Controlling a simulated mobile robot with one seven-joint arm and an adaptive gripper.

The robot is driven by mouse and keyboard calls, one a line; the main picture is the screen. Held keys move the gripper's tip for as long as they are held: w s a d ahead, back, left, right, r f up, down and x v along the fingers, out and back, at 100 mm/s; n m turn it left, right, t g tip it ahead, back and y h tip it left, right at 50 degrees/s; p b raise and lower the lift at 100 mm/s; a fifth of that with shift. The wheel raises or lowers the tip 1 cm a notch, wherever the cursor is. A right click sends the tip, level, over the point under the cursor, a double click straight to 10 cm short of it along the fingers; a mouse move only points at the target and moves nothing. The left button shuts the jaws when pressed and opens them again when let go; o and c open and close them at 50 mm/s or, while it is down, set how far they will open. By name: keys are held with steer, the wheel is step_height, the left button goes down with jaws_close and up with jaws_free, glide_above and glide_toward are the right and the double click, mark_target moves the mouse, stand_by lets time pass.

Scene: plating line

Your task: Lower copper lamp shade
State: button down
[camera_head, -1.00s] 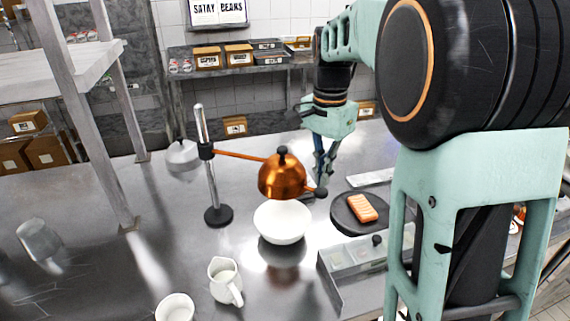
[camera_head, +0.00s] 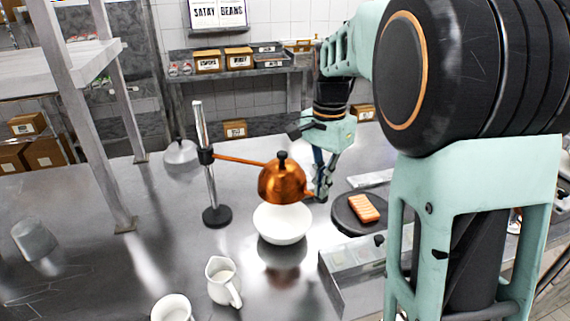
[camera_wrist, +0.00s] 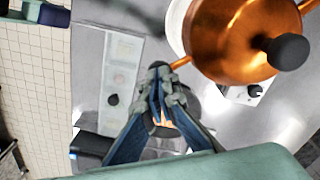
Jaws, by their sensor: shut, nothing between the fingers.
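The copper lamp shade (camera_head: 283,184) hangs on a copper arm from a metal stand (camera_head: 211,180), just above a white bowl (camera_head: 281,226). It has a dark knob on top and a short side handle on the right. My gripper (camera_head: 321,192) is at the end of that handle, right of the shade, and covers the handle's tip. In the wrist view the shade (camera_wrist: 222,40) fills the upper right, and its handle runs to my shut fingertips (camera_wrist: 160,80). Whether they touch the handle I cannot tell. Nothing shows gripped between them.
A dark round plate (camera_head: 345,224) with an orange block (camera_head: 364,208) lies to the right of my gripper. A white jug (camera_head: 222,280) and a white cup (camera_head: 172,307) stand at the front. The counter left of the stand is mostly clear.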

steer(key=shift+f+b, duration=1.15)
steer(key=shift+f, duration=0.9)
step_height(320, 180, up, 9)
steer(key=p, duration=0.8)
steer(key=shift+r, duration=0.15)
